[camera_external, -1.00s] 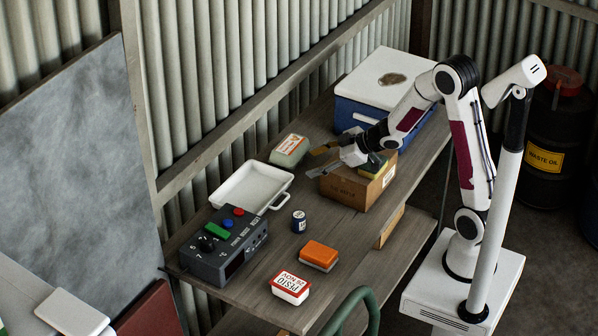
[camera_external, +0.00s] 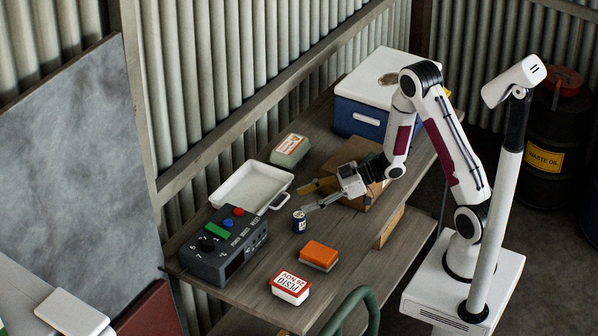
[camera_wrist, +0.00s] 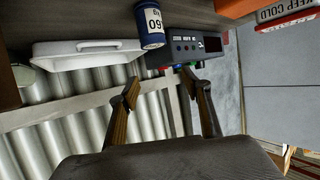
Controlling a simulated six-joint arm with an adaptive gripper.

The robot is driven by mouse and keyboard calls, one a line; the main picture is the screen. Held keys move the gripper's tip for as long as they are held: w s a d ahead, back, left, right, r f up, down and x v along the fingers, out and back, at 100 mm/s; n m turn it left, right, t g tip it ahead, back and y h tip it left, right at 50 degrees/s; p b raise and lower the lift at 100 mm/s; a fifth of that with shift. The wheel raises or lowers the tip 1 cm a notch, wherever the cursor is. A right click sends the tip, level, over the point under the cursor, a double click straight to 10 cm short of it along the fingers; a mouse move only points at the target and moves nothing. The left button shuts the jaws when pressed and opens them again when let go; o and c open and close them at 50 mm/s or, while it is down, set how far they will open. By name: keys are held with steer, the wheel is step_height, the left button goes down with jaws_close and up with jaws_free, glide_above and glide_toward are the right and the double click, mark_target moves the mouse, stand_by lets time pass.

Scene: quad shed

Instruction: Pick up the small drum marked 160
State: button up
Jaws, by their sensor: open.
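The small drum (camera_external: 299,221) is a short dark blue cylinder with a white band, upright on the wooden table. In the wrist view the drum (camera_wrist: 150,27) shows the number 160 on its label, just beyond my fingers. My gripper (camera_external: 316,196) is open and empty, with one finger extending towards the drum and the other further back. In the wrist view my gripper (camera_wrist: 162,88) has its two fingers spread apart, with nothing between them. Whether a finger touches the drum I cannot tell.
A white tray (camera_external: 284,193) and a grey button box (camera_external: 236,270) stand left of the drum. An orange-topped block (camera_external: 319,252) and a red-and-white tub (camera_external: 290,286) are in front. A cardboard box (camera_external: 340,157) and blue cooler (camera_external: 361,122) stand behind. Bare table lies right of the drum.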

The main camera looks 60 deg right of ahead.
mark_target(299, 219)
steer(key=shift+f, duration=0.15)
steer(key=shift+f, duration=1.8)
steer(key=shift+f, duration=0.1)
steer(key=shift+f, duration=1.4)
steer(key=shift+x, duration=1.5)
steer(key=c, duration=1.3)
